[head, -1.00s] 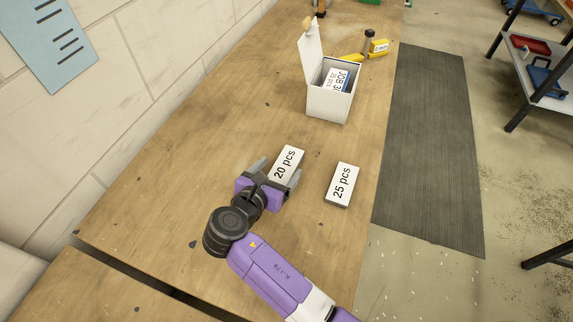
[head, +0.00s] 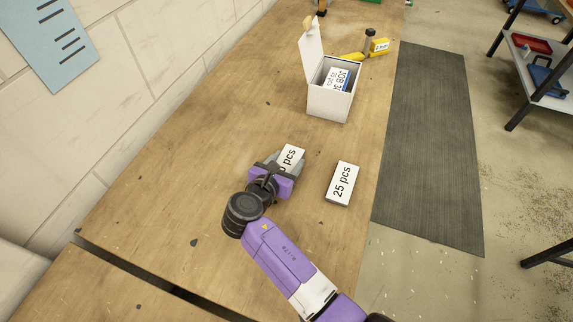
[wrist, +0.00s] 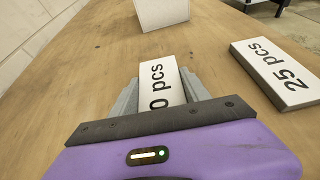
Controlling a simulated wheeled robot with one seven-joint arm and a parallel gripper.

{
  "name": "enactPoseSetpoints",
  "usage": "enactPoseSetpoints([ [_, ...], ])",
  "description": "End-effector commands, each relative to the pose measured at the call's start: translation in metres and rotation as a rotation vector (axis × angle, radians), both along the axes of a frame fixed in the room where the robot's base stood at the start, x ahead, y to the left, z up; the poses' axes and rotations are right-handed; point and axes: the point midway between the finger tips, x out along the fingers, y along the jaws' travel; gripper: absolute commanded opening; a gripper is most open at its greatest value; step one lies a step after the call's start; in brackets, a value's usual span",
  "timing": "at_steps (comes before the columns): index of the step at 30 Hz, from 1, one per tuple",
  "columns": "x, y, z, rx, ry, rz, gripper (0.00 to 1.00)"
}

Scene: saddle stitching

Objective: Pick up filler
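A flat white block marked "20 pcs" (head: 291,157) lies on the wooden table; its first digit is covered in both views. It also shows in the wrist view (wrist: 160,82). My gripper (head: 287,163) is low over its near end, one grey finger along each long side. No part named filler is labelled.
An open white box (head: 329,104) with labelled packs inside stands farther along the table (head: 190,165). A yellow object (head: 379,46) lies behind it. A wall borders the left; a dark mat (head: 430,150) covers floor at right. Table left of my gripper is clear.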

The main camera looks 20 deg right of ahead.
Motion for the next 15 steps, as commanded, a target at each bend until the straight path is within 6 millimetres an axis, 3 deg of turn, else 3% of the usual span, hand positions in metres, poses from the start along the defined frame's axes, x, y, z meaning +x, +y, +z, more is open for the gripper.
enactPoseSetpoints([
  [10,0.0,0.0,0.002,0.001,-0.001,0.0,0.14],
  [15,0.0,0.0,0.013,0.001,-0.003,0.0,0.14],
])
